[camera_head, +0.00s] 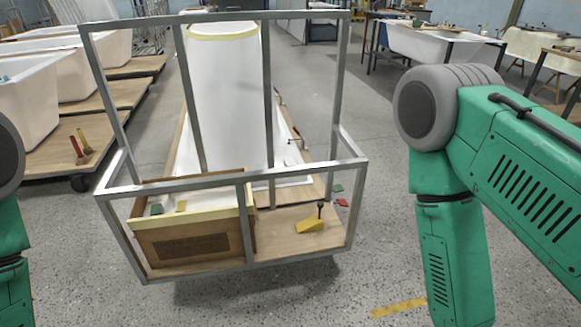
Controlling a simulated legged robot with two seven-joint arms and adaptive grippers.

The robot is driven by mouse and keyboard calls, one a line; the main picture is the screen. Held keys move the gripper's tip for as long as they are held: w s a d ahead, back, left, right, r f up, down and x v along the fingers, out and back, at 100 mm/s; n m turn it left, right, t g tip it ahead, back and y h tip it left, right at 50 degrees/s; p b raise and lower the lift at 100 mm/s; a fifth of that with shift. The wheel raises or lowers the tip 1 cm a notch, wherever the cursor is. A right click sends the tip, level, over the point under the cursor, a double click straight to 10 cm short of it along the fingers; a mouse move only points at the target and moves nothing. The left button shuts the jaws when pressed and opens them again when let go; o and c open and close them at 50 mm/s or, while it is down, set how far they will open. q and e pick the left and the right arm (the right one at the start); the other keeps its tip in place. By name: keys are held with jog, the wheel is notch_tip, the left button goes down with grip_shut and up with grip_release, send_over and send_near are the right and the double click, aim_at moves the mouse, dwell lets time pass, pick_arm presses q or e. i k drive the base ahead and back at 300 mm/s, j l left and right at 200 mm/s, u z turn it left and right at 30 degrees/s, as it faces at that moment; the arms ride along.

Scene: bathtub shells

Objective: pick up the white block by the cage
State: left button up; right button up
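A grey metal cage (225,178) of thin bars stands in front of me. A large, smooth white piece (225,95), the only likely white block here, shows behind and between the bars. It has a pale yellow band along its top edge. Parts of my green arms show at the left edge and on the right. Both my grippers are outside the view, and I see no contact with the cage.
The wooden box (190,243) and a yellow wedge-shaped tool (311,226) sit on the cage's wooden base. White tubs (28,95) on wooden pallets line the left. Another white tub (432,42) stands at the back right. Speckled floor is clear in front and right of the cage.

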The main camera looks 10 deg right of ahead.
aim_at(289, 162)
jog(key=i+l+z, duration=0.3)
jog(key=l+z, duration=0.2)
jog(key=i+l+z, duration=0.25)
jog(key=z, duration=0.2)
jog(key=i+l+z, duration=0.15)
jog(key=i+z, duration=0.85)
jog(key=i+l+z, duration=0.2)
jog(key=i, duration=0.3)
jog(key=i+z, duration=0.2)
jog(key=i, duration=0.3)
jog(key=i+j+u, duration=0.15)
jog(key=i+u, duration=0.2)
jog(key=u, duration=0.15)
jog(key=i+u, duration=0.45)
jog(key=i+l+u, duration=0.1)
jog(key=i+u, duration=0.2)
jog(key=u, duration=0.2)
jog(key=i+j+u, duration=0.2)
jog(key=i+u, duration=0.25)
jog(key=i, duration=0.15)
jog(key=i+u, duration=0.4)
jog(key=i, duration=0.25)
jog(key=i+l+u, duration=0.25)
jog(key=i+u, duration=0.2)
jog(key=i, duration=0.15)
jog(key=i+j+u, duration=0.15)
jog(key=i+u, duration=0.95)
jog(key=u, duration=0.15)
